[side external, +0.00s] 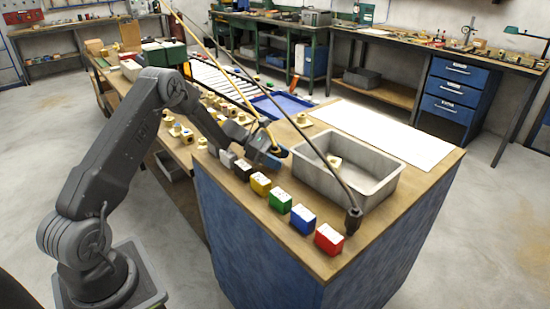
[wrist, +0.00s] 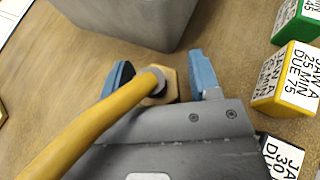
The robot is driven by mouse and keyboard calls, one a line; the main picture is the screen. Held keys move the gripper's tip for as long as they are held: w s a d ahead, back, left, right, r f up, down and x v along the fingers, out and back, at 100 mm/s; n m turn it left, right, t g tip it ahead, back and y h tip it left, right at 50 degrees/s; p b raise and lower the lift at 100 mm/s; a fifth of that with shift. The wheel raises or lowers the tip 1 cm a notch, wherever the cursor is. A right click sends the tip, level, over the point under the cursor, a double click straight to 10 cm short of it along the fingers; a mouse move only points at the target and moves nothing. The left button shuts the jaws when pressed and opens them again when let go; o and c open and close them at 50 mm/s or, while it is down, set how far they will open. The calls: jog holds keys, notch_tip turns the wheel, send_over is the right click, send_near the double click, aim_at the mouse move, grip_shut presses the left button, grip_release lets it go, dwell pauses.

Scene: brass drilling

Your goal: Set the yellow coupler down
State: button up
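The yellow coupler (wrist: 171,84) shows in the wrist view as a brass-coloured hex end with a grey collar, at the end of a yellow hose (wrist: 95,125). It lies between the two blue fingers of my gripper (wrist: 162,76). The fingers look spread, with a narrow gap on the right side; the hose partly hides the left side. In the side view my gripper (side external: 270,155) is low over the bench, behind the row of blocks, and the yellow hose (side external: 252,108) runs down to it. Whether the coupler touches the bench is hidden.
A grey bin (side external: 345,168) stands close behind the gripper, with a small brass part inside. Coloured labelled blocks, including a green one (side external: 279,201) and a red one (side external: 328,239), line the front edge. A dark-ended hose (side external: 353,218) stands nearby. A white sheet (side external: 385,135) lies behind.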

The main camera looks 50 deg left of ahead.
aim_at(277, 150)
jog(key=c, duration=1)
jog(key=shift+o, duration=0.2)
jog(key=shift+r, duration=0.5)
jog(key=r, duration=0.3)
jog(key=shift+s+a+r, duration=0.1)
jog(key=shift+a+r, duration=0.15)
jog(key=shift+r, duration=0.05)
jog(key=s+d+r+v, duration=0.2)
jog(key=v, duration=1)
jog(key=w+a+n+t+y, duration=0.25)
jog(key=a+n+y, duration=0.2)
jog(key=a, duration=0.45)
jog(key=w+a+n+t+y, duration=0.1)
jog(key=a+n+t+y, duration=0.35)
jog(key=a, duration=0.45)
jog(key=shift+g+h, duration=0.3)
jog(key=shift+h, duration=0.1)
jog(key=w+d+f, duration=0.1)
jog(key=w+f, duration=0.1)
jog(key=w, duration=0.1)
jog(key=w+d+f, duration=0.2)
jog(key=w, duration=0.1)
jog(key=w+d+f, duration=0.2)
jog(key=w, duration=0.1)
jog(key=shift+w+d+f, duration=0.15)
jog(key=shift+w+f, duration=0.25)
jog(key=shift+f, duration=2)
